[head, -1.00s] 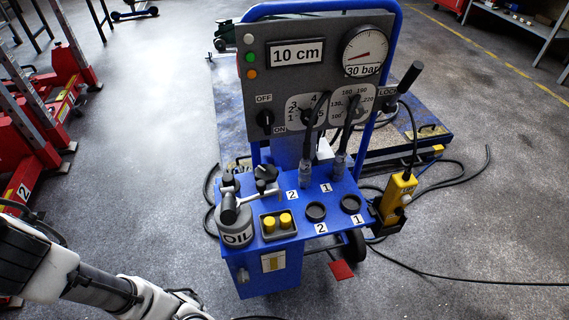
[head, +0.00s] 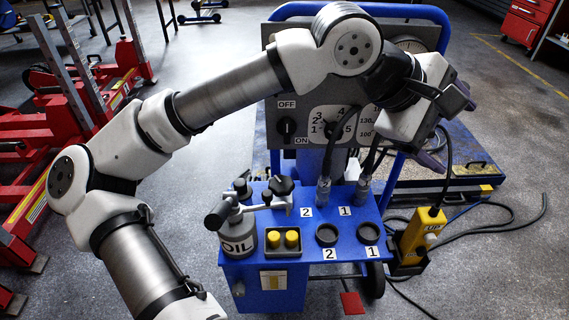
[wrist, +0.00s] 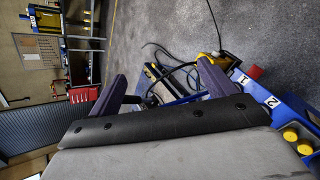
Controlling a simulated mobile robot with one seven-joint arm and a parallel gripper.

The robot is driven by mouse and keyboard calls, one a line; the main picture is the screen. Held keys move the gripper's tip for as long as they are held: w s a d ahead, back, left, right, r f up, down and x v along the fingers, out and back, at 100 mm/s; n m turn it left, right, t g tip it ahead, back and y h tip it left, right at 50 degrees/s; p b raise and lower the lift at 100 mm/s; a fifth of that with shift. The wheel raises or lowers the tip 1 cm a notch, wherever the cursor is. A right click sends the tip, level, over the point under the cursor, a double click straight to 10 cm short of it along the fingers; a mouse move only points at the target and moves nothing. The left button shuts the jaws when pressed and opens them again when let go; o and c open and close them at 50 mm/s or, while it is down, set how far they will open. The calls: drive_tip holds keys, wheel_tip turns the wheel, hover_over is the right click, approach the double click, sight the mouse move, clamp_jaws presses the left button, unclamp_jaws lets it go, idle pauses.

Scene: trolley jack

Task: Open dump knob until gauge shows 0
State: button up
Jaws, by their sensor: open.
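A black lobed knob (head: 283,185), which may be the dump knob, stands on the blue cart's top (head: 262,203) behind the oil can. The round pressure gauge (head: 410,44) at the panel's upper right is mostly covered by my arm, so its needle cannot be read now. My gripper (head: 450,130) is in front of the panel's right side, with its purple fingers apart. It is well away from the lobed knob, up and to the right. In the wrist view my gripper (wrist: 162,85) is open, with nothing between the fingers.
Two hoses run down to the fittings marked 2 and 1. The oil can (head: 237,232) and yellow-capped box (head: 283,242) stand at the cart's front. The ON/OFF switch (head: 287,127) is at the panel's left.

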drive_tip(key=w+a+f+t+y, duration=0.2)
drive_tip(key=w+a+f+y, duration=0.5)
drive_tip(key=f, duration=0.4)
drive_tip(key=t+y+b, duration=0.1)
drive_tip(key=y+b, duration=0.1)
drive_tip(key=y, duration=0.4)
approach(282, 183)
drive_tip(key=shift+m, duration=0.3)
drive_tip(key=x, duration=0.8)
drive_tip(key=shift+f, duration=0.2)
drive_tip(key=shift+t+b, duration=0.3)
drive_tip(key=c, duration=1)
